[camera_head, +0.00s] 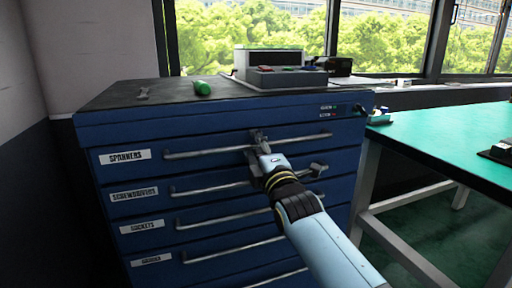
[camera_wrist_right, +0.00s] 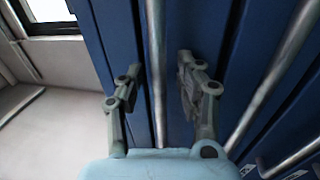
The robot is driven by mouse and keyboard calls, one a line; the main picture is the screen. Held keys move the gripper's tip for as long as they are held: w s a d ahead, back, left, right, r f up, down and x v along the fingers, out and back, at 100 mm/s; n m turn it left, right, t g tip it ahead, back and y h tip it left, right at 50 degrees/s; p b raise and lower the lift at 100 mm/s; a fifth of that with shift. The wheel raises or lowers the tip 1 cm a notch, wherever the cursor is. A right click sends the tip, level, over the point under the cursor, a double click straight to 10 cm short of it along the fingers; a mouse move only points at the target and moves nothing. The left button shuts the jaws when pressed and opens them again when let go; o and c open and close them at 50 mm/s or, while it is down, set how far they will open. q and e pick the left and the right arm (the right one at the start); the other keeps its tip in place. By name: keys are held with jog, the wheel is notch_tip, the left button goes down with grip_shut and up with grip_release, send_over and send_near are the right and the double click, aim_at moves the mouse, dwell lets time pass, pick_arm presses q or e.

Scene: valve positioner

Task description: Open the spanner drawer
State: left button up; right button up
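The spanner drawer (camera_head: 230,139) is the top labelled drawer of a blue cabinet, marked SPANNERS, and looks shut, level with the drawers below. Its long grey bar handle (camera_head: 205,153) runs across the front. My right gripper (camera_head: 256,152) is at the middle of this handle. In the right wrist view the fingers of my right gripper (camera_wrist_right: 160,85) are spread apart, one on each side of the handle bar (camera_wrist_right: 155,55), with gaps to both. My left gripper is in neither view.
Drawers marked SCREWDRIVERS (camera_head: 134,194) and SOCKETS (camera_head: 142,226) lie below, with similar protruding handles. A green object (camera_head: 202,88) and a grey device (camera_head: 287,77) rest on the cabinet top. A green-topped table (camera_head: 445,140) stands at the right; a wall is close on the left.

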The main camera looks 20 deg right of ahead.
jog(key=shift+c, duration=0.2)
grip_shut()
jog(key=shift+s, duration=0.1)
